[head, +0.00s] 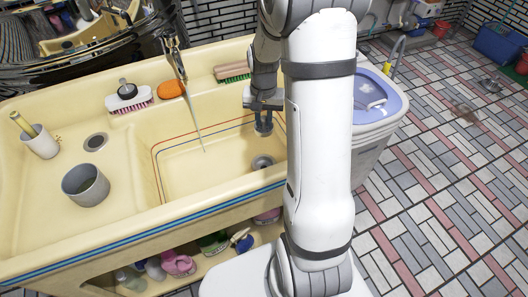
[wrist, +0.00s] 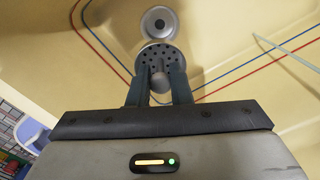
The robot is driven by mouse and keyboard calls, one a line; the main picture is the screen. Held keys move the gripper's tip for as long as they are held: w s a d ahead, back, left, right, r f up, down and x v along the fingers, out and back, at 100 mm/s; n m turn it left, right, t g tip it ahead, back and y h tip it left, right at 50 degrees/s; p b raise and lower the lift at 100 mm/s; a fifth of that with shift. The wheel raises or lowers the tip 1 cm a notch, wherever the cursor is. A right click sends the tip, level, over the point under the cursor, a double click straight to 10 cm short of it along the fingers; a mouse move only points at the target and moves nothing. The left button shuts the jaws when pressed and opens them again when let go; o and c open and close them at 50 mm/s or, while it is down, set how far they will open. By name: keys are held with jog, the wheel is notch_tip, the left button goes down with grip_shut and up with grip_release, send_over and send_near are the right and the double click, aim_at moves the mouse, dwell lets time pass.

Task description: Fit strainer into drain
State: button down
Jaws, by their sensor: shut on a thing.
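The strainer (wrist: 156,54) is a grey round disc with several dark holes and a short stub facing my gripper. My gripper (wrist: 160,90) is shut on that stub, with a dark finger on each side. In the head view my gripper (head: 263,122) hangs inside the sink basin, and the strainer is too small to make out clearly there. The drain (head: 263,161) is a round metal opening in the basin floor, below my gripper in the picture. In the wrist view the drain (wrist: 158,22) lies just beyond the strainer, whose disc appears to overlap its near rim. I cannot tell the height gap.
The yellow basin (head: 185,165) has red and blue lines. A thin water stream (head: 196,118) falls from the faucet (head: 171,45) to the left. Brushes (head: 130,98) and an orange soap (head: 171,89) sit on the back ledge. Grey cup (head: 86,187) stands left.

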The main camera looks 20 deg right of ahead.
notch_tip(320, 180, down, 11)
jog(key=b, duration=0.9)
jog(key=shift+f, duration=0.2)
jog(key=shift+r, duration=0.1)
jog(key=shift+f+b, duration=1.85)
jog(key=shift+f, duration=1.05)
jog(key=shift+s+f+b, duration=0.1)
jog(key=shift+f+b, duration=0.95)
jog(key=shift+f, duration=0.8)
jog(key=c, duration=1.2)
grip_release()
jog(key=shift+c, duration=0.2)
jog(key=shift+r, duration=0.15)
notch_tip(320, 180, up, 8)
jog(key=p, duration=0.2)
jog(key=shift+f, duration=0.2)
